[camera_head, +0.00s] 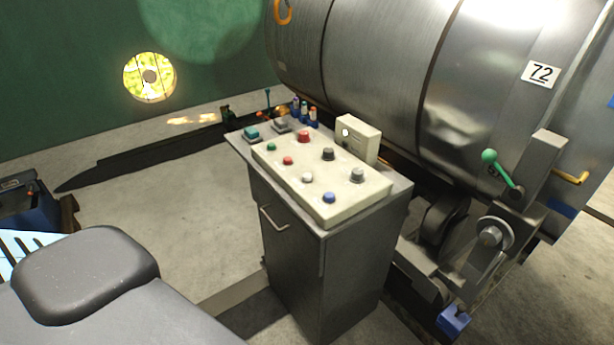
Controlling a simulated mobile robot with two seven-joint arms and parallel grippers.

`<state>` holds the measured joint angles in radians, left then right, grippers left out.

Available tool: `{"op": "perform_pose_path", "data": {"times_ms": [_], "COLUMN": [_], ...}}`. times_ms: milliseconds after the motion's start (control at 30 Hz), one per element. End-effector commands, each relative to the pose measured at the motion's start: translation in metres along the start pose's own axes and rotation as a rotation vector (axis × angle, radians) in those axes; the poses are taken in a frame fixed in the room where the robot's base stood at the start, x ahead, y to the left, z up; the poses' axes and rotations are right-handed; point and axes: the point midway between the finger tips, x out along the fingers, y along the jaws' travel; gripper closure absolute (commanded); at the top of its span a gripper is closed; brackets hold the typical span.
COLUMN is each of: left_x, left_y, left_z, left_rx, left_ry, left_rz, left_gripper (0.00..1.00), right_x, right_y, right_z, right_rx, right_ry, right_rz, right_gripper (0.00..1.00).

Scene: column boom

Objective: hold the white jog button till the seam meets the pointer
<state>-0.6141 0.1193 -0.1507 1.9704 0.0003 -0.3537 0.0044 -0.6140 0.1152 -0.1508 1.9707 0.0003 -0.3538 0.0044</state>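The white button (307,178) sits on the cream control panel (345,196), between a red button (288,160) and a blue one (328,197). The panel lies on top of a grey cabinet (295,270). Behind it is a large metal drum (385,60). Dark lines run around the drum, one of them here (437,70); I cannot tell whether any is the seam. I cannot make out a pointer for certain. Neither of my grippers is in view, and nothing touches the white button.
A lever with a green knob (490,156) stands right of the cabinet. A small cream box (357,138) stands behind the panel. Small bottles (304,112) stand at its back. A blue box (28,205) is at far left.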

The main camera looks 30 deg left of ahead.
Motion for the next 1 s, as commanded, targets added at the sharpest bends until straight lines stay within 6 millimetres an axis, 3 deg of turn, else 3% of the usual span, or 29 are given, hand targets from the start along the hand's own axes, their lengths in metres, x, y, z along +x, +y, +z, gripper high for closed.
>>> {"op": "perform_pose_path", "data": {"times_ms": [267,700,1000], "left_x": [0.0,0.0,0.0], "left_y": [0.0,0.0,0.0], "left_z": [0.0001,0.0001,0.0], "left_rx": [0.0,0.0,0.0], "left_ry": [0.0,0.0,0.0], "left_rz": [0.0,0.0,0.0], "left_gripper": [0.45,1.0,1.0], "right_x": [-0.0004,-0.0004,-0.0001], "right_y": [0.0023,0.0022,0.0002], "right_z": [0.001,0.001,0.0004], "right_rx": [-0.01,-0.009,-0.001], "right_ry": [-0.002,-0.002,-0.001], "right_rz": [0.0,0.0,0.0], "right_gripper": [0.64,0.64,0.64]}}
